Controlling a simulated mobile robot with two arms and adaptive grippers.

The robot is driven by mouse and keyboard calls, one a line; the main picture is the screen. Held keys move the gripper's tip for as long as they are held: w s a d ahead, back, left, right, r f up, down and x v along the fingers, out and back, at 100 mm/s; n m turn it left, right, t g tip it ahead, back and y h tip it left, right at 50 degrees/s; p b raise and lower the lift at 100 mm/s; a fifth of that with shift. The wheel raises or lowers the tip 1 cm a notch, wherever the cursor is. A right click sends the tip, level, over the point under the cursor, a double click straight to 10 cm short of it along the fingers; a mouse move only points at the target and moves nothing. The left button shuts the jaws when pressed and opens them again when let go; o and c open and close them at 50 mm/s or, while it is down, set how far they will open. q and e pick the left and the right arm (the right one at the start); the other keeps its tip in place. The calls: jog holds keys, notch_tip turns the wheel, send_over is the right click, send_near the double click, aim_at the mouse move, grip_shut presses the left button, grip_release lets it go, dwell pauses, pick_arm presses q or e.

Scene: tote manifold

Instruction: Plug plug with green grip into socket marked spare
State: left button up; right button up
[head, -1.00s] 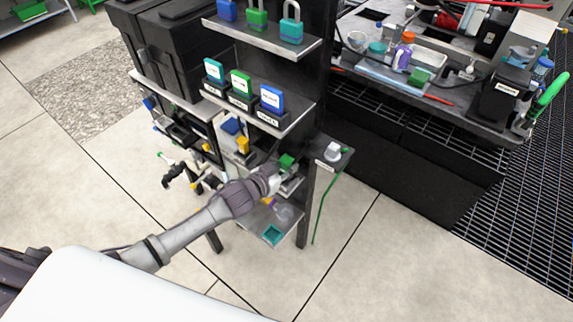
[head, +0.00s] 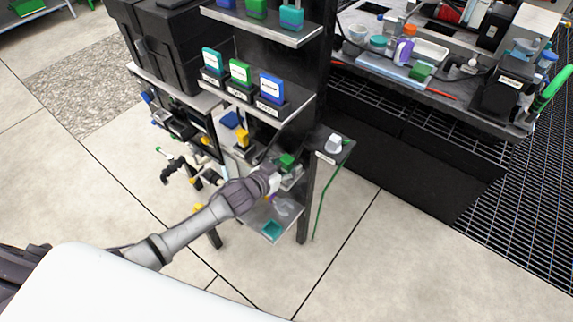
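A small green block (head: 287,160), perhaps the green grip of the plug, shows on the right part of the rack's middle level. My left gripper (head: 274,178) reaches in from the left and ends just below and left of this block. Its fingers are small and partly hidden, so I cannot tell whether they touch the green block or hold it. I cannot make out a socket marked spare; the small labels are not readable. My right gripper is not in view.
A side ledge (head: 343,156) holds a pale fitting (head: 333,143); a green cord (head: 324,200) hangs below. A cluttered bench (head: 440,95) stands right.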

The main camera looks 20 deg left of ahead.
pick_arm(q)
jog(key=shift+s, duration=0.1)
jog(key=v, duration=1.1)
jog(key=shift+s+a+r, duration=0.2)
jog(key=shift+s, duration=0.15)
